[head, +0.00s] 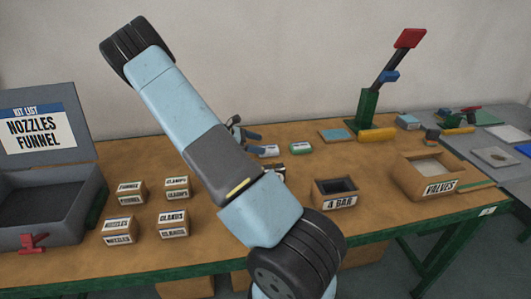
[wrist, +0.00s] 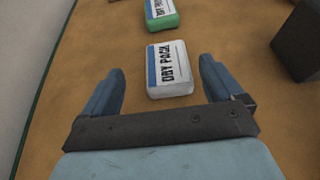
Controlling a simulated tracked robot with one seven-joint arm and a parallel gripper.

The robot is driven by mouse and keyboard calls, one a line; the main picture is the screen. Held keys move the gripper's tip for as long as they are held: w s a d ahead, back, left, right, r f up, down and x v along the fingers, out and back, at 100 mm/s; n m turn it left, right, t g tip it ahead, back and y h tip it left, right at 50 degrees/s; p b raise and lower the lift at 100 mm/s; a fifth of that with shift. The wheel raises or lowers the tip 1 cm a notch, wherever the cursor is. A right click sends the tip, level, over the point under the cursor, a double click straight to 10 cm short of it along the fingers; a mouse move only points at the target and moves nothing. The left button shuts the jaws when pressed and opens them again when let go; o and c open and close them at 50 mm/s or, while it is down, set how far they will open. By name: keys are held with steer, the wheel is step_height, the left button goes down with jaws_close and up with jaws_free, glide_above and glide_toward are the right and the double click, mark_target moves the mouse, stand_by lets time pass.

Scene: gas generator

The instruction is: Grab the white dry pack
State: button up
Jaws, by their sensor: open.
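The white dry pack (wrist: 169,71) lies flat on the table in the wrist view, with a blue stripe and the words "DRY PACK". In the head view the white dry pack (head: 268,151) shows partly, just right of my arm. My gripper (wrist: 160,85) is open and empty in the wrist view. Its two blue fingers point towards the pack, one on each side of its near end, and I cannot tell the height between them. In the head view my gripper (head: 245,134) is partly hidden behind my arm.
A green pack (wrist: 161,14) lies just beyond the white one; it also shows in the head view (head: 301,148). A dark box (wrist: 300,40) stands at right. Label boxes (head: 131,191), a "4 BAR" box (head: 336,194) and a "VALVES" box (head: 428,178) stand on the table.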

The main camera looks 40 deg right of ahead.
mark_target(272, 147)
steer(key=shift+s+x, duration=0.2)
steer(key=shift+x, duration=2.75)
steer(key=shift+a, duration=0.1)
steer(key=shift+c, duration=0.2)
steer(key=c, duration=1)
